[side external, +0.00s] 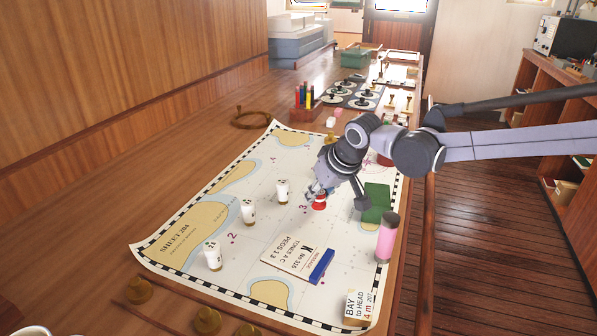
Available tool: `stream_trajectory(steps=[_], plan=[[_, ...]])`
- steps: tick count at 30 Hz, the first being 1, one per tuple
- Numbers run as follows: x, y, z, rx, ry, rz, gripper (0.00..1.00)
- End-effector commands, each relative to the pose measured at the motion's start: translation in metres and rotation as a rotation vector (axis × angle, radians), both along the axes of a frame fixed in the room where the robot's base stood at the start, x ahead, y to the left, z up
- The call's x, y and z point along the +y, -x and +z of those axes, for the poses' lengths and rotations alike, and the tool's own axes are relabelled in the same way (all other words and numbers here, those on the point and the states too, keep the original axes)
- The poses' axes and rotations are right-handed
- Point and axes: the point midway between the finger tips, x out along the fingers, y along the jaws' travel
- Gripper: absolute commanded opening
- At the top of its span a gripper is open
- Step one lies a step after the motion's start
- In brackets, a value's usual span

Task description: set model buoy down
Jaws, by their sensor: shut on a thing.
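The model buoy appears to be the small red piece with a pale band (319,205) near the middle of the chart. My gripper (319,193) is shut on it from above, reaching in from the right. The buoy is at or just above the chart sheet (255,170); I cannot tell if its base touches. Its top is hidden by my fingers. A printed magenta number 3 is just left of it, and a number 2 is farther left.
A green block (376,201) and a pink cylinder (387,238) are to the right. A white card (290,256) and a blue bar (321,266) lie in front. Brass weights (139,290) sit by the near edge.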

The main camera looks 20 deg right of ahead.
Motion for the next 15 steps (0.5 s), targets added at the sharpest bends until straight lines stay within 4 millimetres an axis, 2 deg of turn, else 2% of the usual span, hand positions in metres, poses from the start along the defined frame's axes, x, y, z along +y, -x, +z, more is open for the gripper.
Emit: stream_trajectory(steps=[6, 15], plan=[[0.0, 0.0, -0.028, 0.0, 0.0, 0.0, 0.12], [0.0, 0.0, -0.032, 0.0, 0.0, 0.0, 0.12]])
